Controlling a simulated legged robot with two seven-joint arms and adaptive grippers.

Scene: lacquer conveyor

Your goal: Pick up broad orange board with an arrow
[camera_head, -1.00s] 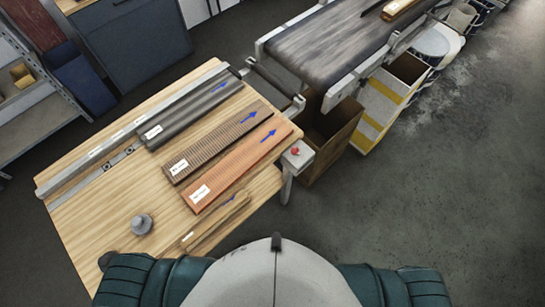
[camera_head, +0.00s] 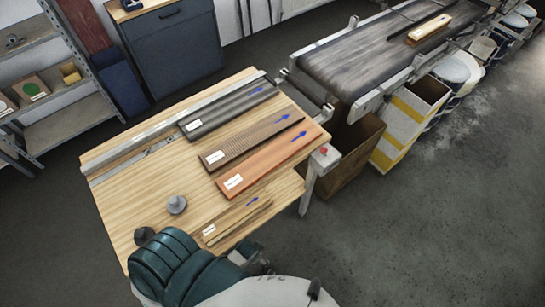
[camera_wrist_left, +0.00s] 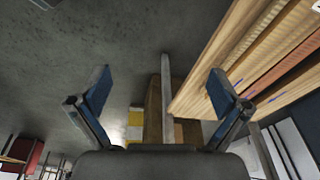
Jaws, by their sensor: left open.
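The broad orange board (camera_head: 268,162) lies flat on the wooden table, with a white label at its near-left end and a blue arrow at its far-right end. In the left wrist view, part of an orange board (camera_wrist_left: 283,70) shows at the upper right among the table's wood. My left gripper (camera_wrist_left: 159,73) has its two blue fingers wide apart with nothing between them. It points past the table edge, apart from the board. In the head view my teal left arm is at the table's near edge, and its gripper is not clear. My right gripper is not in view.
A brown ribbed board (camera_head: 252,143) and a dark grey board (camera_head: 230,110) lie beyond the orange one; a narrow board (camera_head: 236,221) lies nearer. A grey knob-like piece (camera_head: 177,204) stands on the table (camera_head: 130,195). The conveyor (camera_head: 365,55) is at the upper right.

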